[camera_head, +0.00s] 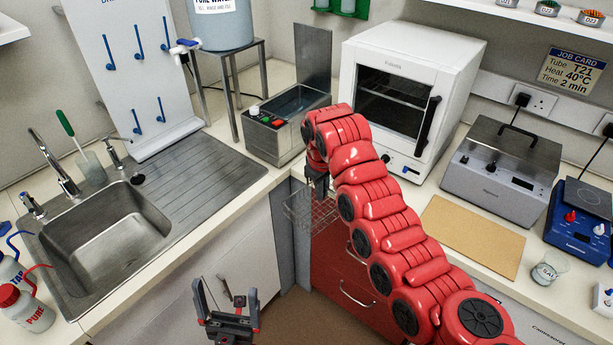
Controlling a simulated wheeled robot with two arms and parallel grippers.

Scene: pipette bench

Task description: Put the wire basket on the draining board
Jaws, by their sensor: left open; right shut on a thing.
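The wire basket (302,213) hangs below my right gripper (319,190), in front of the red drawers at the inner corner of the bench. My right gripper is shut on the wire basket; the fingertips and the exact grip are partly hidden by my red arm. The draining board (200,178) is the ribbed steel surface to the right of the sink, left of the basket, and its ribbed surface is bare. My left gripper (229,308) is open and empty, low in front of the white cupboard doors.
A water bath (268,140) with its lid up stands at the corner behind the basket. A peg rack (128,70) rises behind the draining board. The sink (105,230) with taps is at left; a beige mat (473,236) lies at right.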

